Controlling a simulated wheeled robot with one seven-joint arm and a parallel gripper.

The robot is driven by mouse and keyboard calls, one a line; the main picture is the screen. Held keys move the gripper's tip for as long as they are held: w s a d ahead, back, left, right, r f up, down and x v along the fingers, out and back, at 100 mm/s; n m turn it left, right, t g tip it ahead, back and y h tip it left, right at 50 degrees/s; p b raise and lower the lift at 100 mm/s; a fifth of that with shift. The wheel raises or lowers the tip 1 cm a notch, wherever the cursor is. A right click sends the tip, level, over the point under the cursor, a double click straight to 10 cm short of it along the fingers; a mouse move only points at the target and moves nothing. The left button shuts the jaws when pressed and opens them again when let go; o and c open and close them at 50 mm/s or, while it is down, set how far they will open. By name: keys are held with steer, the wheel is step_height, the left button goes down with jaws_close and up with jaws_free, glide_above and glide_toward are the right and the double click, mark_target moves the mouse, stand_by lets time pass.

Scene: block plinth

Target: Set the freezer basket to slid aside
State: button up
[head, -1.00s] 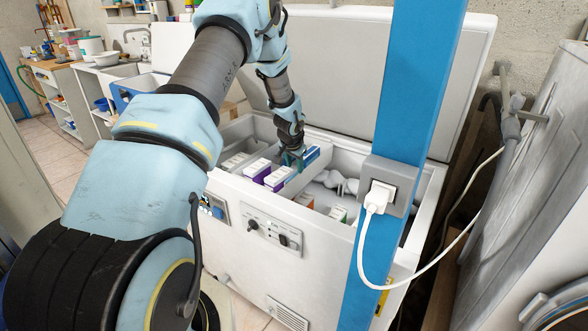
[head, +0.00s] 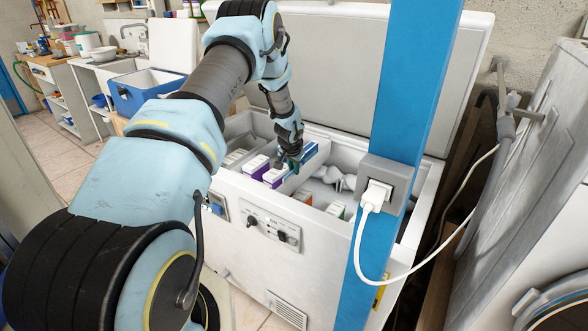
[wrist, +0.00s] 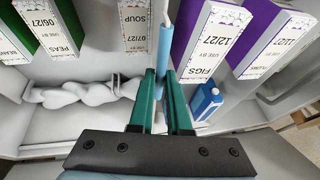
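The freezer basket (head: 291,186) is a pale bin in the open chest freezer, left of the middle, with upright cartons in it. In the wrist view its light-blue bar grip (wrist: 165,52) runs upward between the two sides. My gripper (head: 290,163) is at the basket's right-hand wall in the head view. In the wrist view its green fingers (wrist: 161,76) stand close on both sides of the grip's near end, with little gap, and look shut on it. The contact itself is partly hidden by the fingers.
The chest freezer (head: 310,262) has its lid (head: 345,70) raised. Right of the basket lie a white lumpy pack (head: 335,178) and a few boxes on the freezer floor. A blue post (head: 415,80) with a plugged socket crosses in front. A blue cooler (head: 140,95) stands at the left.

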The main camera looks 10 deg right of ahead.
jaws_close()
stand_by(0.9)
